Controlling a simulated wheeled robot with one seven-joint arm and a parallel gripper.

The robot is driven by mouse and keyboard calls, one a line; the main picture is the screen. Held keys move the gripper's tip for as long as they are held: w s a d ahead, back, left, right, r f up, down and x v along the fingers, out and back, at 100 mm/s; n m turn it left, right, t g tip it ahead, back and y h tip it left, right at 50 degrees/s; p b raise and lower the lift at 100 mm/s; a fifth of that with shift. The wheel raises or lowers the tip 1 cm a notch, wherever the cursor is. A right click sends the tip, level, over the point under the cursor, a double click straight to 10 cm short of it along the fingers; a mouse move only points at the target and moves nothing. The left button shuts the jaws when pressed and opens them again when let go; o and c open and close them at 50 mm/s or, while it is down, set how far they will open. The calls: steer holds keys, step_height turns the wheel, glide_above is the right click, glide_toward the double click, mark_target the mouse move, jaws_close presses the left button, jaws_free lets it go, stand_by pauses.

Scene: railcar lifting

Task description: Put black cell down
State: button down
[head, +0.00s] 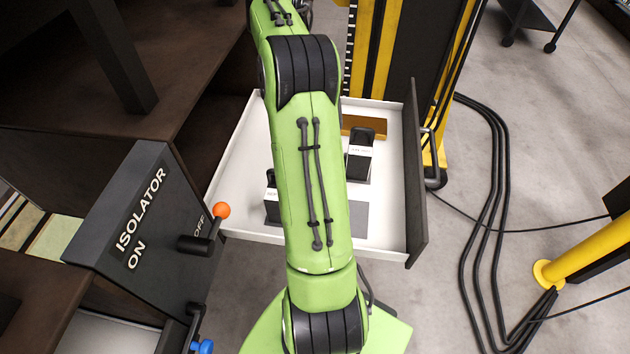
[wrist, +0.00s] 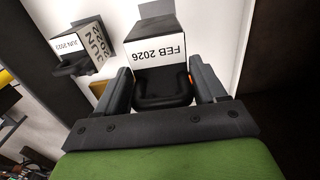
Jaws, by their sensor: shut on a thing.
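My gripper (wrist: 162,88) is at the white drawer in the wrist view, its two dark fingers closed on the black handle of a black cell (wrist: 160,77). The cell's white label reads FEB 2026. A grey patch (wrist: 158,9) shows just beyond it; I cannot tell whether the cell touches the surface below. A second black cell (wrist: 88,42), labelled JUN 2023, stands to the left. In the head view my arm hides the gripper. One black cell (head: 360,165) shows right of my arm, and a dark labelled block (head: 271,200) is partly hidden on its left.
The open white drawer (head: 235,185) has raised walls and a dark front panel (head: 413,170). Black cables (head: 478,230) lie on the floor to the right.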

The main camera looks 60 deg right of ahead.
step_height(320, 180, down, 10)
steer(key=shift+w+f+b, duration=0.1)
steer(key=shift+b, duration=0.6)
steer(key=shift+c, duration=2.4)
jaws_free()
steer(key=shift+a+f, duration=0.1)
steer(key=shift+f, duration=0.05)
steer(key=o, duration=0.4)
